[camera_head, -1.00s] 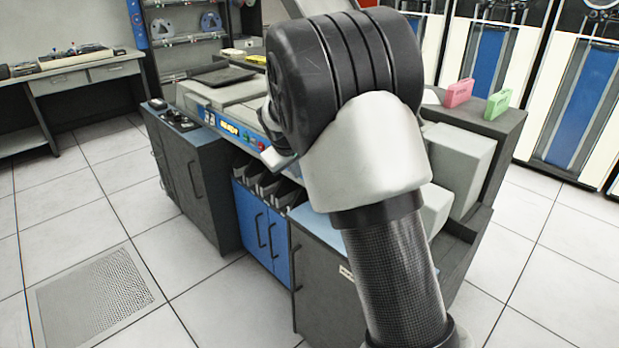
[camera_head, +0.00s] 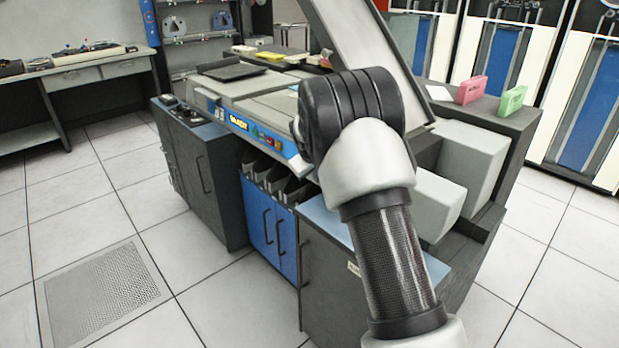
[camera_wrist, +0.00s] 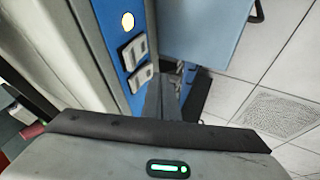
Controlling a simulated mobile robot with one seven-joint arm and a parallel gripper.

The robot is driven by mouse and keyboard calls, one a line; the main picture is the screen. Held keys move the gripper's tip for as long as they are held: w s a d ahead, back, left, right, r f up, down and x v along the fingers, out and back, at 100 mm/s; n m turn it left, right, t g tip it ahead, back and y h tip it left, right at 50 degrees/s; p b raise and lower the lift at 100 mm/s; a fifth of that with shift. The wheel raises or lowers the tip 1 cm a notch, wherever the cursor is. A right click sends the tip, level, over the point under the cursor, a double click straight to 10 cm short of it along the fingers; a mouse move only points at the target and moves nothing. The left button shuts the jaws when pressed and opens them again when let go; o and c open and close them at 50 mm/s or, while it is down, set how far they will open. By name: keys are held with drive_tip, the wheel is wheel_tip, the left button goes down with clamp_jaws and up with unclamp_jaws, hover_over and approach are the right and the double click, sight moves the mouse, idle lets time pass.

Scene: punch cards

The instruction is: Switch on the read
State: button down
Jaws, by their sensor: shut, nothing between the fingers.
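The card machine has a blue control strip (camera_head: 238,121) along its front edge. In the head view the strip carries a yellow label and small green and red buttons (camera_head: 268,140). In the wrist view the blue strip shows a lit yellow round lamp (camera_wrist: 128,22) and two pale rocker switches, an upper one (camera_wrist: 134,52) and a lower one (camera_wrist: 142,77). My gripper (camera_wrist: 168,96) is shut and empty, its dark fingers close beside the lower switch; I cannot tell whether they touch. In the head view my arm hides the gripper.
A raised grey cover (camera_head: 350,45) leans behind my arm. A pink box (camera_head: 471,90) and a green box (camera_head: 512,99) stand on the dark cabinet at right. Blue cabinet doors (camera_head: 270,220) lie below the strip. The tiled floor at left is clear.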

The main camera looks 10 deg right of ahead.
drive_tip(key=shift+w+d+f, duration=0.1)
drive_tip(key=shift+w+d, duration=0.15)
drive_tip(key=shift+d, duration=0.1)
drive_tip(key=shift+w+d+f+p, duration=0.1)
drive_tip(key=shift+w+d+p, duration=0.1)
drive_tip(key=shift+d+p, duration=0.1)
drive_tip(key=shift+f, duration=0.1)
drive_tip(key=shift+r, duration=0.2)
